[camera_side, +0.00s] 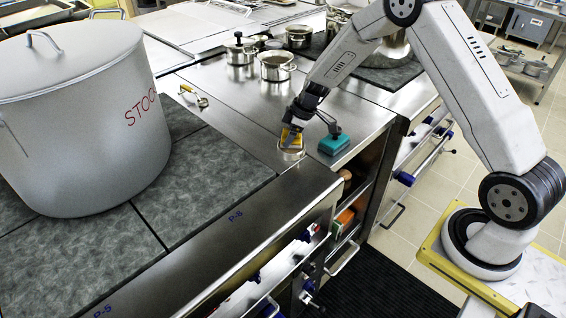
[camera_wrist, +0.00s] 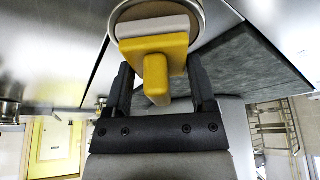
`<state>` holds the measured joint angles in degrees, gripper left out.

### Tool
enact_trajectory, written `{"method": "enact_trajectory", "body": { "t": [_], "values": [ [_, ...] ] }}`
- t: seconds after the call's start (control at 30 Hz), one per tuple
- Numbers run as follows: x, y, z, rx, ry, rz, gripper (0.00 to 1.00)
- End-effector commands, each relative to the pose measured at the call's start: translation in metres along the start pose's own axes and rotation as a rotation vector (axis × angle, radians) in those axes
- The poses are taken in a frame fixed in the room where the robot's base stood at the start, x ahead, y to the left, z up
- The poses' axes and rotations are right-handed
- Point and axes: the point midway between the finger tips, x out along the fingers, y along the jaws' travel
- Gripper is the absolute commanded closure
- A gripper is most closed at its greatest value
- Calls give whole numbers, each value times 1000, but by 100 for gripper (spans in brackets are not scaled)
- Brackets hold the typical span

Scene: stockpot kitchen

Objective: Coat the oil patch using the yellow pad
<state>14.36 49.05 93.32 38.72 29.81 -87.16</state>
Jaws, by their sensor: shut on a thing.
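The yellow pad (camera_side: 290,137) has a yellow body and grip with a pale layer on its far side, seen in the wrist view (camera_wrist: 154,48). My gripper (camera_side: 300,121) is shut on its grip, one finger on each side in the wrist view (camera_wrist: 158,78). The pad is at the mouth of a small round metal dish (camera_side: 291,154), whose rim also shows in the wrist view (camera_wrist: 199,16). I cannot tell whether they touch. I cannot make out an oil patch on the steel top.
A teal pad (camera_side: 334,145) lies right of the dish. A large lidded stockpot (camera_side: 80,120) stands on dark plates at left. A yellow-handled tool (camera_side: 195,96) and small pots (camera_side: 277,67) are farther back. Bare steel (camera_side: 235,115) lies left of the dish.

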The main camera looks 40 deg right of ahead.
Motion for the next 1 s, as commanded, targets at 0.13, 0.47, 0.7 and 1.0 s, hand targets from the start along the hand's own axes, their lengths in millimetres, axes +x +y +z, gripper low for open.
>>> {"method": "enact_trajectory", "body": {
  "t": [0.13, 0.47, 0.7, 1.0],
  "values": [
    [1, 0, 0, 0, 0, 0, 75],
    [4, 0, 2, 0, 0, 0, 75],
    [6, 0, 2, 0, 0, 0, 75],
    [6, 0, 2, 0, 0, 0, 75]
  ]
}}
